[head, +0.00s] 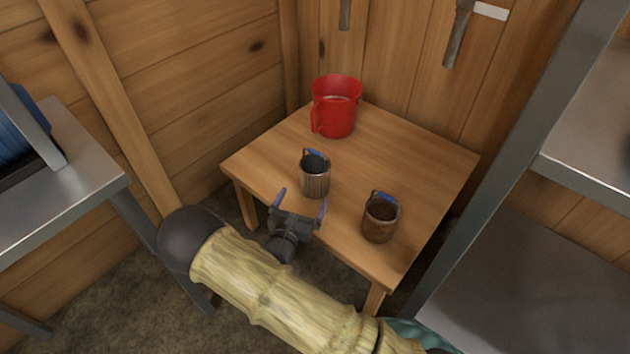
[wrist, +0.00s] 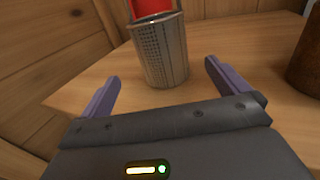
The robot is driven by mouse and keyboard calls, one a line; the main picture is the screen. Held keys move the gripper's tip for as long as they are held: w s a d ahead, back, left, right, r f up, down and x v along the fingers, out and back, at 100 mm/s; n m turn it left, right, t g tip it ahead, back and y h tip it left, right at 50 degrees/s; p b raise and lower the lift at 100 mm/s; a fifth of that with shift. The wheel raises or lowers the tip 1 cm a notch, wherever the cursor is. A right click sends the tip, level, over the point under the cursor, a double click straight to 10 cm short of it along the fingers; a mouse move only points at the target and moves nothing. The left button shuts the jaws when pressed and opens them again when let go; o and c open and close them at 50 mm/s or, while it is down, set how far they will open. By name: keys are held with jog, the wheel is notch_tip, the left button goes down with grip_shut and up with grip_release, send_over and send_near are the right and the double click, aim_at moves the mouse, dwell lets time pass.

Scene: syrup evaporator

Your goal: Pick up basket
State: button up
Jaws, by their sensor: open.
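The basket (head: 315,181) is a small grey metal can with a blue-gripped handle, standing upright on the wooden table near its front left edge. The wrist view shows its perforated wall (wrist: 161,58) ahead, centred between the fingers. My gripper (head: 301,200) is open and empty, just in front of the basket at the table's front left edge. Its purple fingers point toward the basket, and the wrist view shows a gap between the fingertips and the basket. The basket's inside looks dark and its contents cannot be made out.
A brown rusty bucket (head: 380,222) with a blue-gripped handle stands to the right on the table (head: 427,160). A red jug (head: 335,110) stands behind the basket. Metal shelving (head: 75,190) stands at left, and another metal rack (head: 500,150) at right. Wooden walls close the back.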

aim_at(310, 188)
jog(key=shift+x, duration=1.35)
jog(key=shift+d+b, duration=0.2)
jog(key=shift+b, duration=0.1)
jog(key=shift+w+d+f+b, duration=0.1)
jog(key=shift+w+f+b, duration=0.15)
jog(key=shift+b, duration=0.2)
jog(key=b+x, duration=0.2)
jog(key=x, duration=0.2)
jog(key=shift+f+b, duration=0.15)
jog(key=shift+b, duration=0.25)
jog(key=shift+w+d, duration=0.1)
jog(key=shift+w, duration=0.1)
jog(key=c, duration=1.1)
